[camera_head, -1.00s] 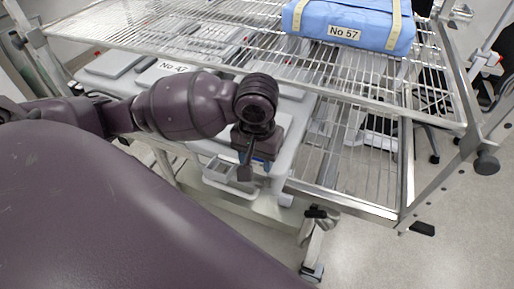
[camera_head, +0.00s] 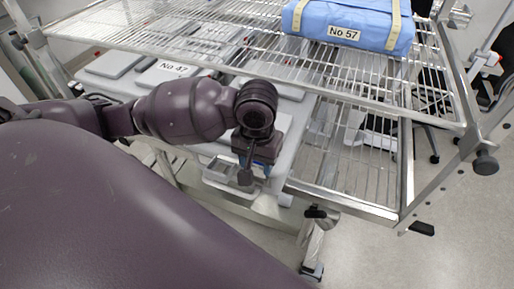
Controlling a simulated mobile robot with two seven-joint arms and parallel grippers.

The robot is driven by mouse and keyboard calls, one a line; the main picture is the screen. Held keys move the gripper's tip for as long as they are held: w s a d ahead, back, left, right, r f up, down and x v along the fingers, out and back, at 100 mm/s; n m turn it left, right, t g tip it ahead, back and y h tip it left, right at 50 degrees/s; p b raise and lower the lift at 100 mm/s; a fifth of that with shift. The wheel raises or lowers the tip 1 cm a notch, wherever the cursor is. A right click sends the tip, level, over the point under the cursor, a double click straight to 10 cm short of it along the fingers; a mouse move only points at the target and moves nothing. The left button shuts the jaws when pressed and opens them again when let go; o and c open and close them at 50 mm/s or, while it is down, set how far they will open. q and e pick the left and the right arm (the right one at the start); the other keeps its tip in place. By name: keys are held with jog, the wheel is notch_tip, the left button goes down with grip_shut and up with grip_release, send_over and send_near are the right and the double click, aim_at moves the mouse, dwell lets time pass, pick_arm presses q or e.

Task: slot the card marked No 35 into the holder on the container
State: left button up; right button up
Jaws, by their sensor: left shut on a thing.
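My left gripper (camera_head: 250,172), dark purple-grey, points down over the front edge of the cart's lower level, right of centre-left. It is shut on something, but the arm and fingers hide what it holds. No marking No 35 is readable anywhere. A light grey container (camera_head: 288,150) lies behind and beneath the gripper. A small open metal frame or holder (camera_head: 222,172) shows at the front, just left of and below the fingers; whether they touch is unclear. My right gripper is out of view.
A wire shelf (camera_head: 225,42) spans above and behind the arm. On it sits a blue wrapped pack (camera_head: 352,22) with a label No 57 (camera_head: 343,32). A grey lidded container bears a No 47 label (camera_head: 172,67).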

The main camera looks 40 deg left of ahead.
pick_arm(q)
jog(key=shift+f, duration=0.15)
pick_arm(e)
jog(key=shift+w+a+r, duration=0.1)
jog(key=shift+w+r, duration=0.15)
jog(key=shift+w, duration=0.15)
pick_arm(q)
jog(key=shift+f, duration=0.15)
jog(key=shift+f, duration=0.1)
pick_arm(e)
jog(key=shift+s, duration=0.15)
